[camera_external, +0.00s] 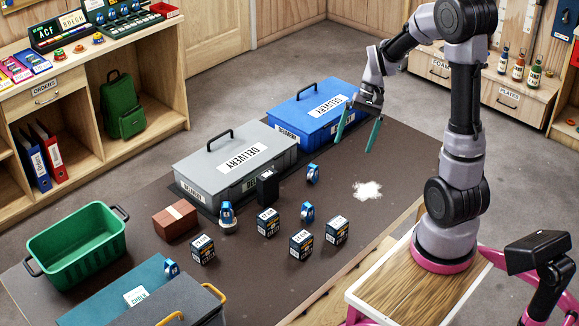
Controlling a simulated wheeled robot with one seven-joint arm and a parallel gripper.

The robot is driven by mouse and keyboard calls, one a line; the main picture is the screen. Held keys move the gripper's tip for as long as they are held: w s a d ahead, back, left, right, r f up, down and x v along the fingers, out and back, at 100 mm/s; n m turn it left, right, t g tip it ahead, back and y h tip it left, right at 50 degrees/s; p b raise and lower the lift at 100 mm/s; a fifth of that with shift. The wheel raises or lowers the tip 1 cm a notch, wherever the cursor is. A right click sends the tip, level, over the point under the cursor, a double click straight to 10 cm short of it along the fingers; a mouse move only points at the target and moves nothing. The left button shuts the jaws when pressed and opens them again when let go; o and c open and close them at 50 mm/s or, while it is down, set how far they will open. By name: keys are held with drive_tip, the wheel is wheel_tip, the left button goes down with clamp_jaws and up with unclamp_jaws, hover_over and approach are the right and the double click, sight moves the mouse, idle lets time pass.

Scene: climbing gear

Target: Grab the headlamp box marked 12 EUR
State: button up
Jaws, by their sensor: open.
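Several small dark headlamp boxes with white labels on top stand on the dark mat (250,285): a left one (202,250), a back one (268,222), a front one (300,246) and a right one (336,231). The prices are too small to read, so I cannot tell which is marked 12 EUR. My gripper (354,147) is open and empty, its teal fingers pointing down near the right end of the blue delivery case, behind and above the boxes.
Blue-and-white headlamps (307,213) and a black object (268,190) stand among the boxes. A grey delivery case (220,168), blue delivery case (305,118), brown carton (175,221) and green crate (75,250) surround them. White powder (367,190) lies at the right.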

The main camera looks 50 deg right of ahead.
drive_tip(key=d+f+m+y, duration=0.2)
drive_tip(key=d+f+y, duration=0.1)
drive_tip(key=f, duration=0.4)
drive_tip(key=d+f+m+y, duration=0.2)
drive_tip(key=d+f+m, duration=0.1)
drive_tip(key=f, duration=0.4)
drive_tip(key=m+t+y, duration=0.3)
drive_tip(key=m+y, duration=0.2)
approach(341, 220)
drive_tip(key=shift+s+d+r, duration=0.15)
drive_tip(key=shift+s+d, duration=0.3)
drive_tip(key=shift+d, duration=0.4)
drive_tip(key=shift+a+f, duration=0.15)
drive_tip(key=shift+f, duration=0.1)
drive_tip(key=x, duration=0.5)
drive_tip(key=shift+w+r+x, duration=0.15)
drive_tip(key=shift+w+x, duration=0.05)
drive_tip(key=shift+x, duration=1.15)
drive_tip(key=shift+w+r+x, duration=0.1)
drive_tip(key=shift+w+x, duration=0.1)
drive_tip(key=shift+x, duration=1.2)
clamp_jaws()
